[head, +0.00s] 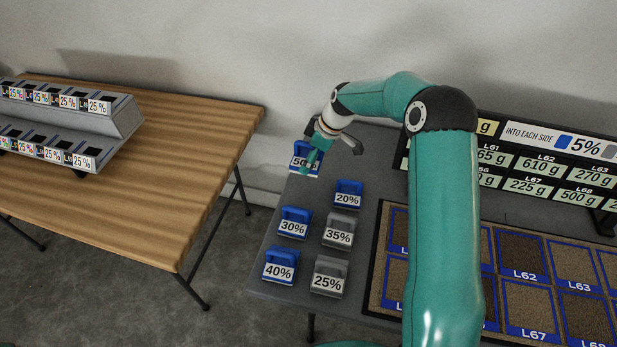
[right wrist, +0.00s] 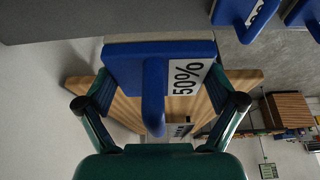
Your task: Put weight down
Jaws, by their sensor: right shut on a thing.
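A blue weight marked 50% (head: 304,163) is at the far left corner of the dark grey table (head: 285,249). It also shows in the right wrist view (right wrist: 190,53), with its handle between the fingers. My right gripper (head: 312,157) is shut on this weight. I cannot tell whether its base touches the tabletop or is slightly above it. Blue weights marked 20% (head: 348,195), 30% (head: 293,224) and 40% (head: 279,268), and grey weights marked 35% (head: 339,232) and 25% (head: 328,277), stand nearer. My left gripper is not in view.
A tray of labelled soil squares (head: 522,255) lies on the right of the grey table. A sign board with gram values (head: 540,165) stands behind it. A wooden table (head: 150,180) with a tiered rack (head: 118,125) is at the left, across a gap.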

